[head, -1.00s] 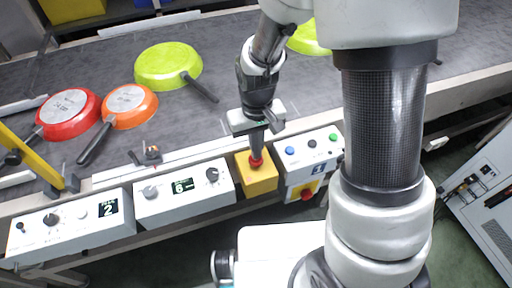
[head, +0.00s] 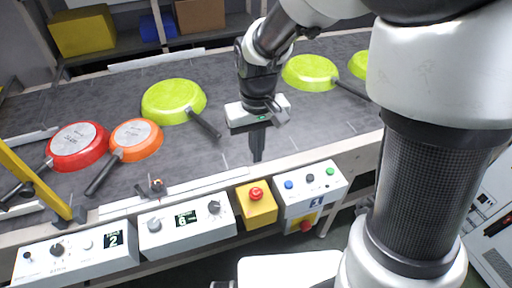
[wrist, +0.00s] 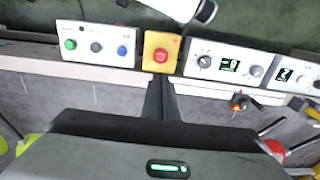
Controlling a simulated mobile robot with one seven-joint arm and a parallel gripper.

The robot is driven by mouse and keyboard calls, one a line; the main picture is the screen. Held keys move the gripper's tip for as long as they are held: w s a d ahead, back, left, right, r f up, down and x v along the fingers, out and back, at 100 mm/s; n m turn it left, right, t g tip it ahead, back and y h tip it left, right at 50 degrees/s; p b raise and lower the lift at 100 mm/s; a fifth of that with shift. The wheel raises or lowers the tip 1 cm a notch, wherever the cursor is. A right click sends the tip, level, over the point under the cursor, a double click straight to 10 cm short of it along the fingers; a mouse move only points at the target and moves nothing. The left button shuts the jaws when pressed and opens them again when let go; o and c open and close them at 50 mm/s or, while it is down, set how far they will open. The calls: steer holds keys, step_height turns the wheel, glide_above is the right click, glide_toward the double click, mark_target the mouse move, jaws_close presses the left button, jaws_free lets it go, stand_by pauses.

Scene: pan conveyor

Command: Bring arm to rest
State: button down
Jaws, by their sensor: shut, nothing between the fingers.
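My gripper (head: 257,146) is shut and empty, fingers pointing down over the grey conveyor belt (head: 225,165), behind the yellow box with the red emergency button (head: 256,195). In the wrist view the shut fingers (wrist: 158,98) lie just below that yellow box (wrist: 161,53). The gripper touches no pan that I can see. My arm reaches forward from the right side of the head view.
Upside-down pans lie on the belt: red (head: 78,146), orange (head: 137,139), green (head: 174,101) and green (head: 310,72), with another green one partly hidden by my arm. Control boxes (head: 187,219) line the front edge. A yellow bar (head: 35,180) stands at left.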

steer(key=shift+r, duration=0.1)
steer(key=s+d+r+m+t+p, duration=0.1)
steer(key=s+d+r+p, duration=0.2)
steer(key=r, duration=0.5)
steer(key=s+d+r+m+t+p, duration=0.1)
steer(key=s+d+r+p, duration=0.3)
steer(key=r, duration=0.5)
steer(key=s+d+r+m+t+p, duration=0.1)
steer(key=s+d+r+t+p, duration=0.2)
steer(key=s+r, duration=0.2)
step_height(320, 180, up, 4)
steer(key=shift+s+d+f, duration=0.1)
steer(key=shift+s+d, duration=0.05)
steer(key=shift+d, duration=0.25)
